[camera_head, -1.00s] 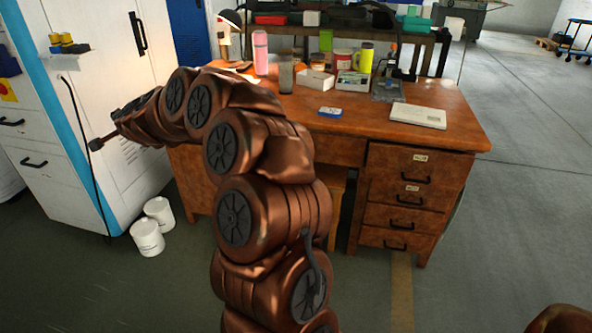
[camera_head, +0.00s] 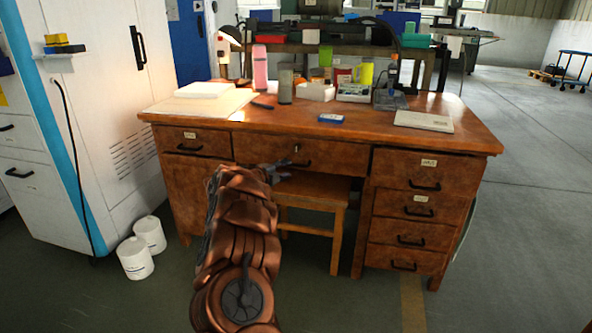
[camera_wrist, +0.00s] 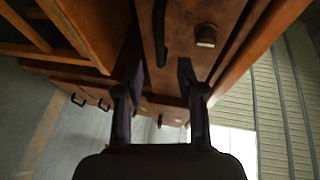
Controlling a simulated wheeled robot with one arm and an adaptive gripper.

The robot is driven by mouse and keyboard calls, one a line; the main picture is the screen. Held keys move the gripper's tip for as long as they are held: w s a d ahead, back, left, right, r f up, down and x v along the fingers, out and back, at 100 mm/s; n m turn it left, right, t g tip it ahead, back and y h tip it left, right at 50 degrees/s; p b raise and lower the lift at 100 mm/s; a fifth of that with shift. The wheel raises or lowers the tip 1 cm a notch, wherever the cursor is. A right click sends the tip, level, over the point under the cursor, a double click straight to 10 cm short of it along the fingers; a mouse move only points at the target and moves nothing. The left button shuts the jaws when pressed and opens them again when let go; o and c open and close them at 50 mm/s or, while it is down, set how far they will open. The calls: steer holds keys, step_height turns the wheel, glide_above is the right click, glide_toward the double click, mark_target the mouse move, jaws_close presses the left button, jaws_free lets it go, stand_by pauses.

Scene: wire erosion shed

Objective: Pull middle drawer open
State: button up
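The wooden desk's wide middle drawer (camera_head: 255,149) sits under the desktop, its front flush with the desk. It has a small lock and a dark bar handle (camera_head: 301,164). My gripper (camera_head: 277,172) is in front of this drawer, just left of and slightly below the handle, and partly hidden by my arm. In the wrist view, my gripper (camera_wrist: 162,72) has two dark fingers spread apart with nothing between them. I cannot tell whether a finger touches the drawer front.
A wooden stool (camera_head: 325,190) stands beneath the middle drawer. A drawer stack (camera_head: 410,207) is at right and another drawer (camera_head: 192,142) at left. Two white buckets (camera_head: 136,259) stand by the white cabinet (camera_head: 100,110). Bottles, boxes and papers cover the desktop.

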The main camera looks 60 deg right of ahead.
mark_target(295, 165)
steer(key=shift+s+d+f+b, duration=0.1)
steer(key=shift+d+f+b, duration=0.15)
steer(key=shift+d, duration=0.9)
steer(key=shift+w+d+f+b, duration=0.1)
steer(key=shift+d+f+b, duration=0.1)
steer(key=shift+d, duration=1)
steer(key=shift+s+d+f+b, duration=0.15)
steer(key=shift+d+f, duration=0.1)
steer(key=shift+d, duration=0.9)
jaws_close()
steer(key=shift+d, duration=0.1)
